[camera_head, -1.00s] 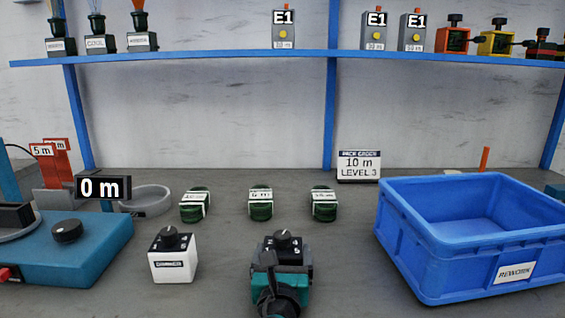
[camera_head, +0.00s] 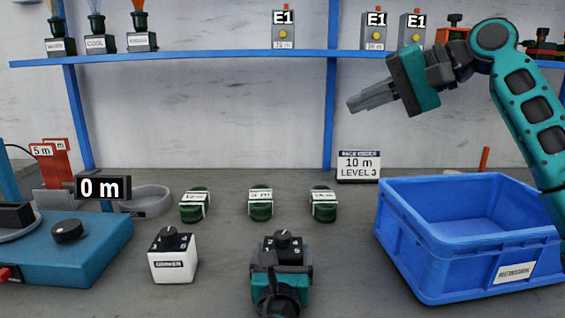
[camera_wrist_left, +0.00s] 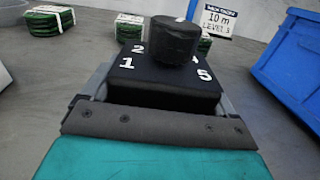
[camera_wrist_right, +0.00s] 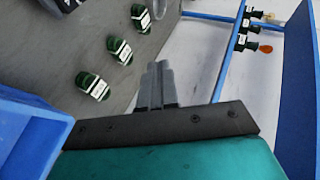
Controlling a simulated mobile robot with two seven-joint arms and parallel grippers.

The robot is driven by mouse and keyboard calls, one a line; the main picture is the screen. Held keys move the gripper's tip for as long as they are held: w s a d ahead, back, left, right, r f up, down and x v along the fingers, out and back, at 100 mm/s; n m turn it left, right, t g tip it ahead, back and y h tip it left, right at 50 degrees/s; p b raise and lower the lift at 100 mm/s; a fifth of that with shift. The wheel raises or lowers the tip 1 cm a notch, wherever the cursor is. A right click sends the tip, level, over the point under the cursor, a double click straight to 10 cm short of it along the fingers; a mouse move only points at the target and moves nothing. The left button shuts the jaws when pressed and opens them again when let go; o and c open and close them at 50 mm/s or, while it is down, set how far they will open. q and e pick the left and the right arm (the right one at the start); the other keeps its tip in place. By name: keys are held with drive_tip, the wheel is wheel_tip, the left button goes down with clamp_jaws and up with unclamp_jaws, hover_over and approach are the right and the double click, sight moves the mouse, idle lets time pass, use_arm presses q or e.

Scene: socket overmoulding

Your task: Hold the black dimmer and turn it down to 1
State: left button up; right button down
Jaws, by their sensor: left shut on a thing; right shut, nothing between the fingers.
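The black dimmer (camera_head: 283,249) stands at the front middle of the table, its round knob on top. My left gripper (camera_head: 281,262) is shut on the dimmer's body from the front. My right gripper (camera_head: 372,97) is shut and empty, raised above the table in front of the back wall, well away from the dimmer. Its fingers (camera_wrist_right: 157,85) also show in the right wrist view.
A white dimmer (camera_head: 173,265) stands left of the black one. A blue bin (camera_head: 410,245) stands at the right, below my right arm. Several green coils (camera_head: 260,203) lie behind. A card (camera_head: 358,166) reads 10 m, LEVEL 3. A blue machine (camera_head: 75,255) stands left.

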drive_tip(key=s+a+f+n+g+h, duration=0.3)
drive_tip(key=a+f+n+h, duration=0.1)
drive_tip(key=a+f, duration=0.4)
drive_tip(key=n+h, duration=0.5)
drive_tip(key=h, duration=0.1)
hover_over(282, 257)
drive_tip(key=s, duration=0.1)
wheel_tip(282, 257, down, 8)
drive_tip(key=shift+d+f, duration=0.2)
drive_tip(key=shift+f, duration=1.45)
drive_tip(key=shift+d+f, duration=0.15)
drive_tip(key=shift+f, duration=1.45)
drive_tip(key=shift+w, duration=0.15)
drive_tip(key=shift+d+r, duration=0.1)
drive_tip(key=shift+d, duration=0.15)
drive_tip(key=shift+w+d, duration=0.3)
drive_tip(key=shift+d, duration=0.15)
drive_tip(key=shift+w+d, duration=0.2)
drive_tip(key=shift+d, duration=0.05)
drive_tip(key=shift+w+d, duration=0.1)
drive_tip(key=shift+w, duration=0.05)
